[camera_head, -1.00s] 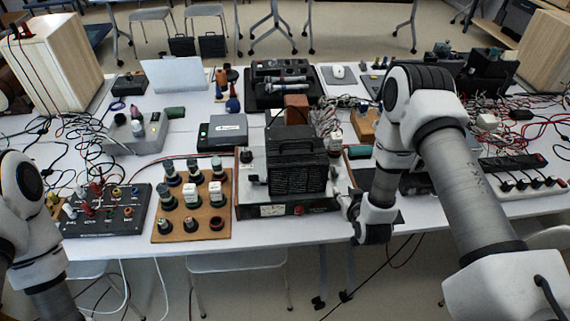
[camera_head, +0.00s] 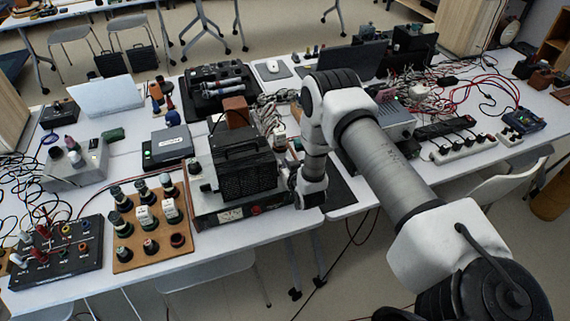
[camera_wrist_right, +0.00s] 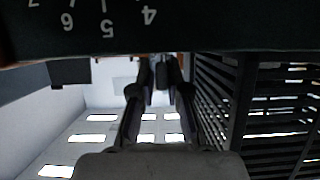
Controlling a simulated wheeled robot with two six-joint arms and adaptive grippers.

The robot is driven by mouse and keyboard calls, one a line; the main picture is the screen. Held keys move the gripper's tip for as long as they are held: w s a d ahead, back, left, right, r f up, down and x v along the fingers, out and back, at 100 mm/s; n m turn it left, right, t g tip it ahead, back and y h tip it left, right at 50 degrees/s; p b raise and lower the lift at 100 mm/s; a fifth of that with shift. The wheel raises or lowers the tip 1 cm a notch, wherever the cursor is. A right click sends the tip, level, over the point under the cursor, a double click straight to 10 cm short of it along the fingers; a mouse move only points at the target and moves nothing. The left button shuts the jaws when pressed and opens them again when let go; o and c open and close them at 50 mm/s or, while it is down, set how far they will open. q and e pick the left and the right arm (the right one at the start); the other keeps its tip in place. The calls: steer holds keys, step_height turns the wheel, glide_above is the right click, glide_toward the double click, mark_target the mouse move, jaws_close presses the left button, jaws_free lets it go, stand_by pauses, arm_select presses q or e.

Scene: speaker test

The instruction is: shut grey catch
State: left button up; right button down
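I cannot pick out a grey catch for certain. A black slatted box (camera_head: 247,168) stands on a light panel unit with a meter (camera_head: 230,214) near the table's front edge. My right arm reaches in from the right, with its wrist beside the box's right side. In the right wrist view, the two fingers of my right gripper (camera_wrist_right: 161,68) look apart, with a small dark grey piece between or behind their tips; contact is unclear. The slatted side (camera_wrist_right: 262,105) is at right. A dark panel with numbers (camera_wrist_right: 110,28) fills the top. My left gripper is out of view.
A wooden board with several knobs (camera_head: 127,255) and a black switch box (camera_head: 57,262) lie left of the meter unit. A grey box (camera_head: 170,144) is behind. Cables and power strips (camera_head: 463,148) crowd the right.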

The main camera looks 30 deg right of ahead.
steer(key=shift+a, duration=0.1)
steer(key=shift+n+y, duration=0.4)
steer(key=shift+n, duration=0.1)
steer(key=shift+n+t+y+b, duration=0.3)
steer(key=shift+n+y+b, duration=0.45)
steer(key=shift+n+y, duration=0.35)
steer(key=n+y+b, duration=0.1)
steer(key=n+y, duration=0.1)
steer(key=y, duration=0.1)
steer(key=shift+w+f, duration=0.1)
steer(key=shift+f, duration=0.05)
steer(key=n+g+y+b, duration=0.2)
steer(key=n+y, duration=0.1)
steer(key=n+g+y+b, duration=0.2)
steer(key=n+y, duration=0.1)
steer(key=shift+n, duration=0.4)
steer(key=shift+f+n+g+y+b, duration=0.1)
steer(key=shift+n+g+y+b, duration=0.8)
steer(key=shift+g+y, duration=0.1)
steer(key=n+g+y+b, duration=0.1)
steer(key=n+g+b, duration=0.1)
steer(key=shift+b, duration=0.3)
steer(key=shift+r+n+g+y+b, duration=0.2)
steer(key=shift+n+g+y+b, duration=0.3)
steer(key=shift+n+g+b, duration=0.75)
steer(key=shift+r, duration=0.1)
